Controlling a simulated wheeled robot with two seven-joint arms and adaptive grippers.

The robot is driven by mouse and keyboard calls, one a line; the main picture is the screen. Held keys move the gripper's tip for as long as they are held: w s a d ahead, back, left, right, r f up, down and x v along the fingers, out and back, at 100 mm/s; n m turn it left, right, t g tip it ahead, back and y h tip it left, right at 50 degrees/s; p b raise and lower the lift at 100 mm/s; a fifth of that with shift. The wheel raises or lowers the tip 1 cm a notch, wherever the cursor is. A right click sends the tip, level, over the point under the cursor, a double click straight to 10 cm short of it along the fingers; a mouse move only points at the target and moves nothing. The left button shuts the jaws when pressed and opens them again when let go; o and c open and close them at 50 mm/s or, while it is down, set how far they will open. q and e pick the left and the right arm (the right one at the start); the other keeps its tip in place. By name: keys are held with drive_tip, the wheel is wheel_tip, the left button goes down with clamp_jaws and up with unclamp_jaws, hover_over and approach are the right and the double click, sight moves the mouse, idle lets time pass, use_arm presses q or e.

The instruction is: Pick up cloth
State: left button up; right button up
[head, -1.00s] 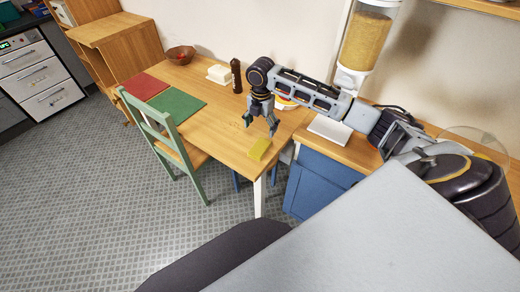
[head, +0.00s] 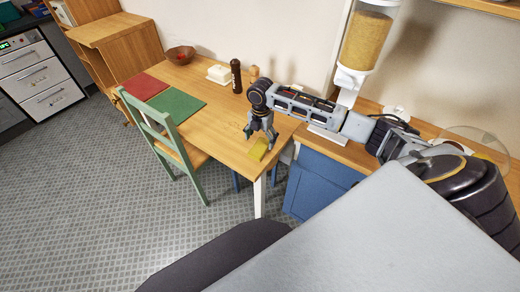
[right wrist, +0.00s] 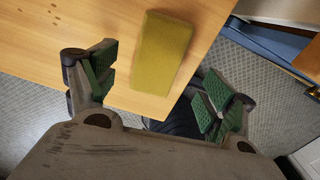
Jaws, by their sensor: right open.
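The cloth (head: 258,150) is a folded yellow block lying on the wooden table near its front right edge. It also shows in the right wrist view (right wrist: 163,52), lying between and just beyond the fingers. My right gripper (head: 261,136) is above the table at the cloth, pointing down. In the right wrist view my right gripper (right wrist: 155,90) is open, with its green-padded fingers spread to either side of the cloth and nothing held. My left gripper is not in view.
The table (head: 219,131) also carries a red mat (head: 144,86), a green mat (head: 176,104), a bowl (head: 181,55), a butter dish (head: 219,74) and a dark mill (head: 236,76). A green chair (head: 165,140) stands at its front. A blue cabinet (head: 318,182) is to the right.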

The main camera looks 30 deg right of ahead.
sight(260, 148)
drive_tip(key=shift+a+f, duration=0.15)
drive_tip(key=shift+f, duration=1.15)
drive_tip(key=shift+a+f, duration=0.15)
drive_tip(key=shift+f, duration=1.15)
drive_tip(key=c, duration=1.1)
wheel_tip(260, 148, up, 10)
